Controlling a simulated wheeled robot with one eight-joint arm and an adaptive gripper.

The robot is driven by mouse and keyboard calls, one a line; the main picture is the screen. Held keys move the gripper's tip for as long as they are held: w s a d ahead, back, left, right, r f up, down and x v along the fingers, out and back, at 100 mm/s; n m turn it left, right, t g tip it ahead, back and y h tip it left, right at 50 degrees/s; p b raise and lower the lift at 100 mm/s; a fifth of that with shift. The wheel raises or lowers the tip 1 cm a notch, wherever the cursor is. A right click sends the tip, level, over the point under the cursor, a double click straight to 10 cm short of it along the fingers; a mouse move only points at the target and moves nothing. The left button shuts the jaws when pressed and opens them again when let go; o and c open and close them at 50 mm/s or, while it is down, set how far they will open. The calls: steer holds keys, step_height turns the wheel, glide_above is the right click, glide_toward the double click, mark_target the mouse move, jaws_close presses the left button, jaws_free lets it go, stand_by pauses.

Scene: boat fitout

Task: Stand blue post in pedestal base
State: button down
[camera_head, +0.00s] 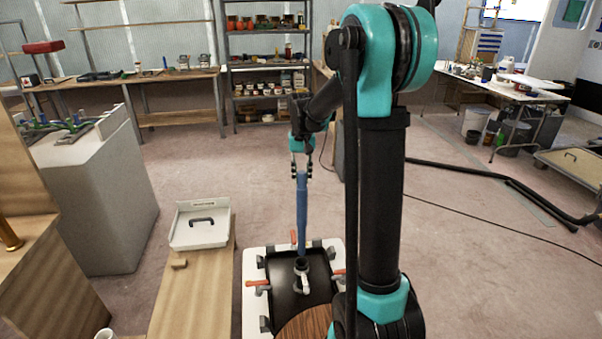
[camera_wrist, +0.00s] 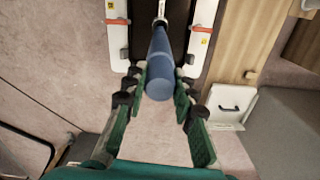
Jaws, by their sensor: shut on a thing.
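The blue post (camera_head: 302,215) is a long blue cylinder. My gripper (camera_head: 301,168) is shut on its upper end and holds it roughly upright. In the head view the post's lower end is just above or at the dark pedestal base (camera_head: 301,266); I cannot tell whether it has entered the socket. The base has a light-coloured lever and sits on a black panel. In the wrist view the post (camera_wrist: 160,65) runs away from between the green fingers of my gripper (camera_wrist: 158,88).
The black panel (camera_head: 285,298) lies on a white-edged bench with red-handled clamps (camera_head: 258,284) around it. A white tray (camera_head: 200,224) stands on the wooden bench (camera_head: 190,295) at left. A grey cabinet (camera_head: 95,200) stands farther left. Open floor lies behind.

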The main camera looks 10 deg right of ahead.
mark_target(302, 194)
steer(key=shift+f, duration=10.05)
steer(key=c, duration=1.2)
jaws_free()
steer(key=shift+o, duration=0.2)
step_height(302, 194, up, 12)
steer(key=shift+r, duration=0.1)
